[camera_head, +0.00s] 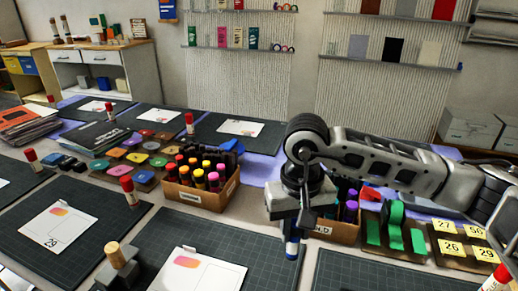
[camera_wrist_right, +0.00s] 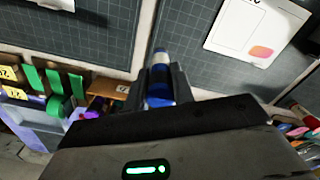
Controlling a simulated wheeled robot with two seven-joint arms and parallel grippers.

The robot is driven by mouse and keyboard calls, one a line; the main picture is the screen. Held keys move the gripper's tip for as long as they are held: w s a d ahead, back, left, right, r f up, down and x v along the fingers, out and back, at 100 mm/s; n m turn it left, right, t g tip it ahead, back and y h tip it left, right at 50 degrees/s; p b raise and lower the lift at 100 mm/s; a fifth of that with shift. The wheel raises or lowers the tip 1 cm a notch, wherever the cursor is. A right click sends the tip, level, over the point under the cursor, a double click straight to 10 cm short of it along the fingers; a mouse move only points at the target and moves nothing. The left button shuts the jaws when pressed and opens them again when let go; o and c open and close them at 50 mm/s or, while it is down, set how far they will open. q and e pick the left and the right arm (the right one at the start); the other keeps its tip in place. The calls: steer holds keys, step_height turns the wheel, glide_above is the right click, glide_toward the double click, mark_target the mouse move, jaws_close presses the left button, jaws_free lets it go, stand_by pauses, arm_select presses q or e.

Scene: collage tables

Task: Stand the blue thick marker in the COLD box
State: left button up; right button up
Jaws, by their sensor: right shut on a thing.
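My right gripper (camera_head: 291,222) is shut on the blue thick marker (camera_head: 291,248), which hangs upright below it, over the gap between dark cutting mats. In the right wrist view the marker (camera_wrist_right: 160,92) sits between the two fingers, blue with a pale band. The COLD box (camera_head: 336,230) is a cardboard box just right of the gripper, with purple markers in it; the gripper and arm hide part of it and most of its label. Part of this box (camera_wrist_right: 107,87) also shows in the right wrist view, left of the fingers. My left gripper is out of view.
A second cardboard box (camera_head: 196,197) holds several red, orange and yellow markers. A wooden-knobbed tool (camera_head: 114,255) stands at front left.

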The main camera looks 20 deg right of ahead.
steer(key=w+d+r+m, duration=0.3)
steer(key=w+m, duration=0.4)
steer(key=m, duration=0.3)
steer(key=w+d+r+m, duration=0.2)
steer(key=w+d+m, duration=0.2)
steer(key=w+m, duration=0.45)
arm_select(q)
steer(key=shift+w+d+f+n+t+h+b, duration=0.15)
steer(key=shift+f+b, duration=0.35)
steer(key=shift+b, duration=1.2)
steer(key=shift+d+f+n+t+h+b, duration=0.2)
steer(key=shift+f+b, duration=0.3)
steer(key=shift+b, duration=1.15)
arm_select(e)
steer(key=shift+m, duration=0.75)
steer(key=shift+s+a+f, duration=0.1)
steer(key=shift+s+f, duration=0.1)
steer(key=shift+f, duration=1.65)
steer(key=shift+s+d+f, duration=0.1)
steer(key=shift+s+f, duration=0.15)
steer(key=shift+f, duration=1.65)
steer(key=shift+s+a+f, duration=0.1)
steer(key=shift+s+f, duration=0.1)
steer(key=shift+f, duration=1.65)
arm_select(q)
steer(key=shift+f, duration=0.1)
arm_select(e)
steer(key=o, duration=0.8)
